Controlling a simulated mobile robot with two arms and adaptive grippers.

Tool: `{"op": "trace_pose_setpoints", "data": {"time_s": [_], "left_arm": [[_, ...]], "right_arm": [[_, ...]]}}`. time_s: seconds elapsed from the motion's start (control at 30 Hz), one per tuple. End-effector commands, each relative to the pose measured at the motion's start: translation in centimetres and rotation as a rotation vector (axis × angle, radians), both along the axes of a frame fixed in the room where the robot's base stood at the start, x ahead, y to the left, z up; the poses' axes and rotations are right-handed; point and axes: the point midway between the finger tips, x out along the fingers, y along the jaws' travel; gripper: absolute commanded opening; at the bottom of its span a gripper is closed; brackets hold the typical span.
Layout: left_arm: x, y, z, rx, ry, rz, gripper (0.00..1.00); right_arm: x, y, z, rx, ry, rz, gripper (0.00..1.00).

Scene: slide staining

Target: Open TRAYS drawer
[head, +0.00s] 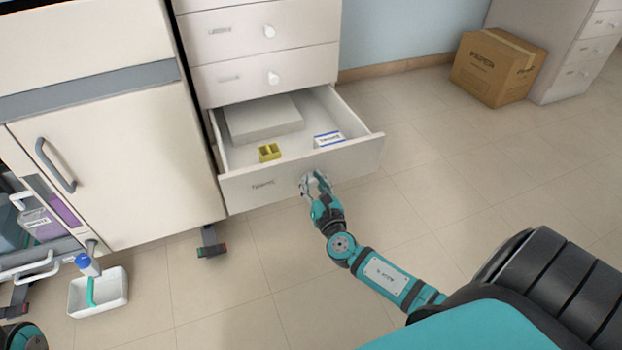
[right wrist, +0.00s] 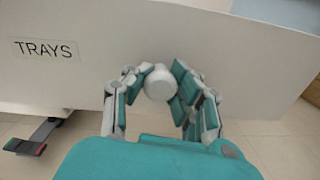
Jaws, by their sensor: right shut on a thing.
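The TRAYS drawer (head: 355,155) is the lowest drawer of the white cabinet and stands pulled out, with its inside showing. Its label TRAYS (right wrist: 46,48) reads clearly in the right wrist view. My right gripper (head: 311,182) is at the drawer's front, shut on the round white knob (right wrist: 160,84). In the right wrist view the fingers (right wrist: 159,88) sit on both sides of the knob. Inside the drawer are a flat grey-white block (head: 262,119), a small yellow holder (head: 269,152) and a white and blue box (head: 329,139). My left gripper is not in view.
Two shut drawers with white knobs (head: 269,31) (head: 273,78) are above. A cardboard box (head: 498,67) stands on the floor at the back right beside another cabinet. The floor right of the drawer is clear.

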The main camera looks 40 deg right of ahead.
Motion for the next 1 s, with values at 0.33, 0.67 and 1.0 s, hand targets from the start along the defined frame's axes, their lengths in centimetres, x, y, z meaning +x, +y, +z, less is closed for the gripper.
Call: {"op": "trace_pose_setpoints", "data": {"time_s": [0.33, 0.67, 1.0], "left_arm": [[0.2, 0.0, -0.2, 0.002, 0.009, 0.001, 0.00], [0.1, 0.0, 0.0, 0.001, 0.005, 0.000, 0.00], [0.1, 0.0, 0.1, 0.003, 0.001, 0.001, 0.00]], "right_arm": [[0.0, 0.1, 0.0, 0.001, 0.000, 0.000, 0.22], [0.0, 0.0, 0.0, 0.000, 0.000, 0.000, 0.53], [-1.5, 0.4, -0.1, 0.000, 0.002, 0.000, 0.53]]}}
